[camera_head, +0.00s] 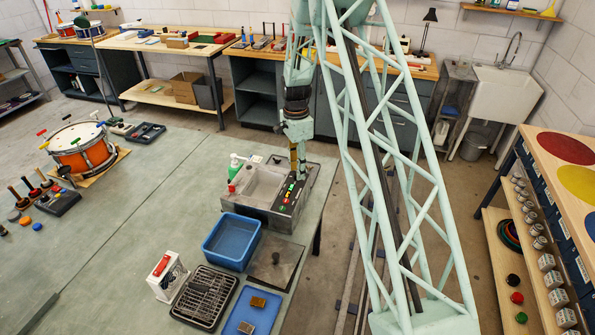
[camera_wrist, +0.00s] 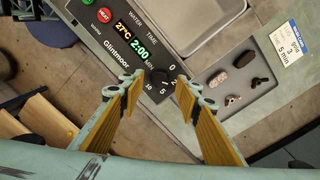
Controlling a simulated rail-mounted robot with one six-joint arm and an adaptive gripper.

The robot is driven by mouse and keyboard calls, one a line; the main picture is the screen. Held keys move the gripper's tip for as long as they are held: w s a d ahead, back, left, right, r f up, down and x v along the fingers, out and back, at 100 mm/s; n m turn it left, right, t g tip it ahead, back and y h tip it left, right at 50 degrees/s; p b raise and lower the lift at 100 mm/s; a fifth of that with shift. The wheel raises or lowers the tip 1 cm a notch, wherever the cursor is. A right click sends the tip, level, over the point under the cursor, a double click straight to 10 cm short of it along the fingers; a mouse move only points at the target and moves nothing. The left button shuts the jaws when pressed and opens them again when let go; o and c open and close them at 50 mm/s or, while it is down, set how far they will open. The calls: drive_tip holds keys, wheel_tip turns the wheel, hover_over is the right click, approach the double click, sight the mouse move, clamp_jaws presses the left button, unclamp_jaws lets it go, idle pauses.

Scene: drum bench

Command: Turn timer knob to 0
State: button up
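The timer knob (camera_wrist: 159,77) is a small round black knob on the dark control panel (camera_wrist: 122,63) in the wrist view. The numbers 0, 2, 5 and 10 are printed around its right and lower side. The panel's lit display (camera_wrist: 132,40) reads 27°C and 2:00. The knob's pointer is too small to read surely. My gripper (camera_wrist: 157,89) is open, with one yellow-padded finger on each side of the knob and a gap to both. In the head view my gripper (camera_head: 298,163) is over the panel of the grey sink unit (camera_head: 265,190); the knob is not clear there.
The sink basin (camera_wrist: 200,30) lies beside the panel. A dark tray (camera_wrist: 238,75) with small brown pieces and a label card (camera_wrist: 292,48) are to the right. In the head view a blue tub (camera_head: 231,241) and dish rack (camera_head: 205,296) stand nearby.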

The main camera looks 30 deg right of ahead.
drive_tip(key=shift+f, duration=0.6)
drive_tip(key=shift+c, duration=0.2)
drive_tip(key=c, duration=0.8)
drive_tip(key=shift+n+b, duration=0.35)
drive_tip(key=shift+n, duration=0.05)
drive_tip(key=shift+f+n+b, duration=0.1)
drive_tip(key=shift+n+b, duration=0.75)
drive_tip(key=shift+n, duration=0.35)
drive_tip(key=n+b, duration=0.1)
drive_tip(key=n, duration=0.2)
drive_tip(key=shift+b, duration=0.4)
drive_tip(key=n+b, duration=0.2)
drive_tip(key=n, duration=0.4)
drive_tip(key=shift+a+h, duration=0.15)
drive_tip(key=shift+h, duration=0.15)
